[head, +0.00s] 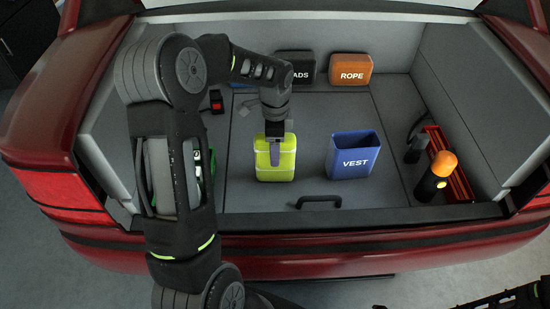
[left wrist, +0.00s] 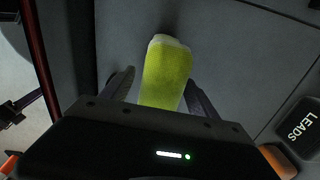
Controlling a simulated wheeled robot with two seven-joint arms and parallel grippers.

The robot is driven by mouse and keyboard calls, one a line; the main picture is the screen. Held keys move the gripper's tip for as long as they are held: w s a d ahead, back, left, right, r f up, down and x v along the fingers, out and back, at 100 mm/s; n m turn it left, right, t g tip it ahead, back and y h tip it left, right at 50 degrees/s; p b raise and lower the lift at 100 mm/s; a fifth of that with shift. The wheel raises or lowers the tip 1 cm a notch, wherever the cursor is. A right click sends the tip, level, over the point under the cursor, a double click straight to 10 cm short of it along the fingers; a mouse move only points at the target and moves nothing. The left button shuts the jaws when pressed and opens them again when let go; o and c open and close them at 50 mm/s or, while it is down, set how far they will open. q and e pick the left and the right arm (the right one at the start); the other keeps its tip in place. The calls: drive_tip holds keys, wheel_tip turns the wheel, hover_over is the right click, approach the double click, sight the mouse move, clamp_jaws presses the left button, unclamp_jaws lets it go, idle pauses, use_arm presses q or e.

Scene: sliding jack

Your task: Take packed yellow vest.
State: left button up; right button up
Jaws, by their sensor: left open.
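The packed yellow vest (head: 276,173) is a bright yellow-green block standing on the grey trunk floor, left of the blue bin marked VEST (head: 354,157). My left gripper (head: 275,150) points down at it from above, with a finger in front of its near face. In the left wrist view the vest (left wrist: 167,65) lies between the two spread fingers of the gripper (left wrist: 158,88). The gripper is open, and I cannot tell whether either finger touches the vest. The blue bin looks empty.
At the back stand an orange pouch marked ROPE (head: 351,69) and a dark LEADS pouch (head: 296,66), partly behind my arm. At right are an orange-topped lamp (head: 436,176) and a red jack (head: 449,163). A black handle (head: 319,202) sits near the front edge.

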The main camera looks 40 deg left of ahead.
use_arm(q)
drive_tip(key=shift+c, duration=0.4)
clamp_jaws()
idle(0.4)
